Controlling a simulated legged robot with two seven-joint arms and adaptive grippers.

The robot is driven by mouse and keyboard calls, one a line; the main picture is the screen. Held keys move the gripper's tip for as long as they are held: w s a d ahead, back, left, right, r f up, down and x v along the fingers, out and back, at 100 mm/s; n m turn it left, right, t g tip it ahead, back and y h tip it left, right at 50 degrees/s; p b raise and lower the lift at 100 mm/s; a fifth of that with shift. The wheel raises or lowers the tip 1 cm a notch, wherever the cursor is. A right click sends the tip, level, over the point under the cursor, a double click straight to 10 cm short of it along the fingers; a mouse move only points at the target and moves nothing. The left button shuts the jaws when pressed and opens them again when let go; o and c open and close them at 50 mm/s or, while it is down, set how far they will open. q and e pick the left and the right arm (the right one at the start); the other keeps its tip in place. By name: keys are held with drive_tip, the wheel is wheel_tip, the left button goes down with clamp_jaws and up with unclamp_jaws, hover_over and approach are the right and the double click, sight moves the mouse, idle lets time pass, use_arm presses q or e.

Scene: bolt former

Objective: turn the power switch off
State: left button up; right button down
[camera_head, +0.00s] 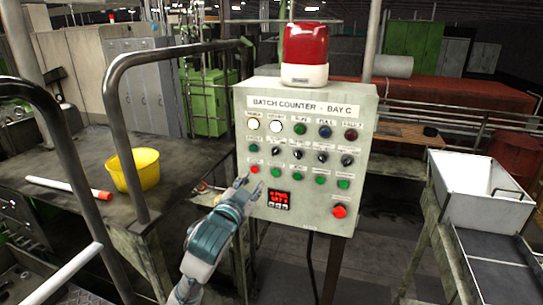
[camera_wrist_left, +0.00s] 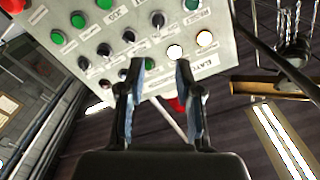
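The grey control panel (camera_head: 312,105), titled BATCH COUNTER - BAY C, carries rows of lamps, knobs and buttons. I cannot read which control is labelled as the power switch. A row of black rotary knobs (camera_head: 300,153) crosses its middle; they also show upside down in the left wrist view (camera_wrist_left: 129,37). A red button (camera_head: 254,169) sits at the left of the row below. My left gripper (camera_head: 252,187) is in front of the panel's lower left, near that button. In the left wrist view its two fingers (camera_wrist_left: 160,66) are apart with nothing between them. My right gripper is not in view.
A red beacon (camera_head: 305,48) tops the panel. A red digital display (camera_head: 280,200) and a large red button (camera_head: 339,211) are low on it. A metal rail (camera_head: 113,100), yellow bucket (camera_head: 134,170) and workbench stand left. A white bin (camera_head: 482,185) stands right.

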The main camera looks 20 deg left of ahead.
sight(274, 154)
use_arm(q)
drive_tip(key=w+p, duration=0.1)
drive_tip(key=w, duration=0.4)
drive_tip(key=w+p, duration=0.2)
drive_tip(key=w, duration=0.3)
drive_tip(key=w+d+p, duration=0.1)
drive_tip(key=w, duration=0.5)
drive_tip(key=shift+p, duration=0.3)
drive_tip(key=shift+w+f, duration=0.15)
drive_tip(key=shift+w, duration=0.4)
drive_tip(key=shift+a, duration=0.1)
clamp_jaws()
